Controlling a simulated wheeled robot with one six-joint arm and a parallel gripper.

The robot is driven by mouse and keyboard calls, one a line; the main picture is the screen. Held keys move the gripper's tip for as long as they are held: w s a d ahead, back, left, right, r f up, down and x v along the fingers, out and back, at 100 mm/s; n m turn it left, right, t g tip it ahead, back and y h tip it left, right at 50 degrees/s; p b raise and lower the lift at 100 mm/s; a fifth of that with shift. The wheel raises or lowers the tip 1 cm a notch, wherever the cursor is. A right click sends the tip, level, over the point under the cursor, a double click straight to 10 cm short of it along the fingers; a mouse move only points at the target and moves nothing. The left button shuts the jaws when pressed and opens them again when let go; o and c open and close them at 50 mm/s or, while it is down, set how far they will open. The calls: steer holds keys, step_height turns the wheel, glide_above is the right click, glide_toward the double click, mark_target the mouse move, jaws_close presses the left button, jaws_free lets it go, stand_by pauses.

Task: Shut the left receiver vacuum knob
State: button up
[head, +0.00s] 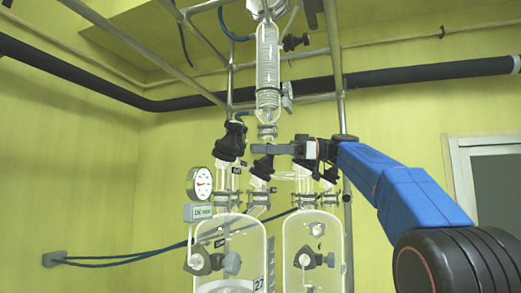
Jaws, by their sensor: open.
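Two glass receivers stand side by side at the bottom, the left receiver (240,282) and the right receiver (312,282). Above the left one, a large black knob (233,141) sits on a glass neck, and a smaller black knob (262,167) is lower to its right. I cannot tell which of these is the vacuum knob. My gripper (262,149) reaches in from the right, open, with its fingers pointing left. In the picture it lies just above the smaller knob and right of the large one. Contact and depth cannot be judged, and the gripper hides part of the glassware.
A round gauge (200,182) hangs left of the necks. A glass coil condenser (268,68) hangs above my gripper. Metal frame poles (338,80) and a black pipe (420,75) run behind. Another black knob (330,175) is right of the gripper.

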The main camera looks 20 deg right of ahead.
steer(key=shift+a, duration=0.15)
steer(key=c, duration=1.1)
steer(key=shift+o, duration=0.2)
steer(key=shift+m+t, duration=0.4)
steer(key=shift+t, duration=0.1)
